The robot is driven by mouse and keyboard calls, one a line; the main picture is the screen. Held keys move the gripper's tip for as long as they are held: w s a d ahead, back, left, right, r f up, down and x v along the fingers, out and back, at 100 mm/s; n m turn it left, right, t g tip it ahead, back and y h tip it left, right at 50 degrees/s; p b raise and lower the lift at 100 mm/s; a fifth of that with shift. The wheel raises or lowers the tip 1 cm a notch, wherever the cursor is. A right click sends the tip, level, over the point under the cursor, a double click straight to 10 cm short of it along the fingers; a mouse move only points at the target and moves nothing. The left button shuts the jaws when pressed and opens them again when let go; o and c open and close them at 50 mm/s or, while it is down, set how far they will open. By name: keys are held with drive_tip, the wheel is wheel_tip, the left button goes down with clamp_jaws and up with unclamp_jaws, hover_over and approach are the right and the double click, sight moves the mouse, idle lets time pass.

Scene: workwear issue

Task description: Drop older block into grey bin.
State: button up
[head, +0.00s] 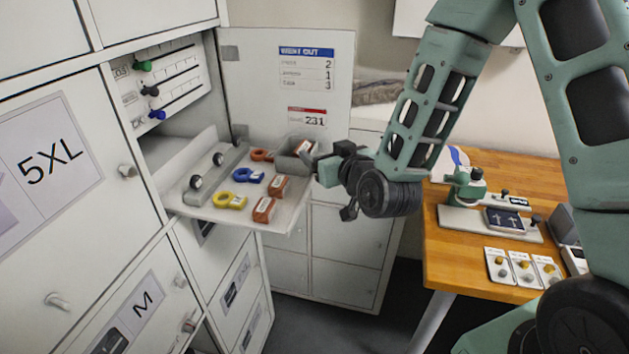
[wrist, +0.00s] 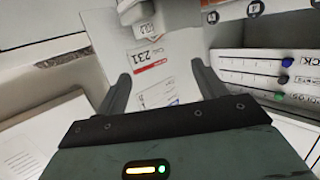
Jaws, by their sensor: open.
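Two orange-brown blocks with white labels, one farther back (head: 278,185) and one nearer (head: 263,209), rest on the white fold-out shelf (head: 212,212). The label print is too small to tell which block is older. A small grey bin (head: 285,160) stands at the shelf's back right. My gripper (head: 330,186) is in the air at the shelf's right end, close to the bin, and partly hides that area. In the wrist view my gripper (wrist: 162,84) is open with nothing between its fingers; the white panel with the "231" notice shows beyond. No block is clearly visible there.
Orange (head: 262,155), blue (head: 247,175) and yellow (head: 230,200) ring-ended items share the shelf. A grey rail with black knobs (head: 208,171) runs along its left. The open cabinet door (head: 285,85) stands behind. A wooden table (head: 455,250) with a stamp press (head: 470,190) is at right.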

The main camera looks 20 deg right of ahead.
drive_tip(key=p+v, duration=0.5)
drive_tip(key=p, duration=0.6)
drive_tip(key=shift+s+r, duration=0.1)
drive_tip(key=shift+s, duration=0.1)
drive_tip(key=s+a+f+n+g+y+b, duration=0.1)
drive_tip(key=s+a+f+g+b, duration=0.1)
drive_tip(key=a+b, duration=0.1)
drive_tip(key=s+a+f+n+g+y+b, duration=0.1)
drive_tip(key=s+a+f+g+b, duration=0.1)
drive_tip(key=a+f+g+b, duration=0.1)
drive_tip(key=s+a+f+n+g+b, duration=0.2)
drive_tip(key=a+g+b, duration=0.1)
drive_tip(key=a+b, duration=0.2)
drive_tip(key=shift+s+a+f+y, duration=0.15)
drive_tip(key=shift+s+f+y, duration=0.15)
drive_tip(key=shift+y, duration=0.1)
drive_tip(key=s+d+n+g+h+b, duration=0.2)
drive_tip(key=s+g+b, duration=0.5)
drive_tip(key=s, duration=1.2)
drive_tip(key=shift+s+d+f+g+h+b, duration=0.25)
drive_tip(key=shift+d+h+b, duration=0.25)
drive_tip(key=shift+h+b, duration=0.7)
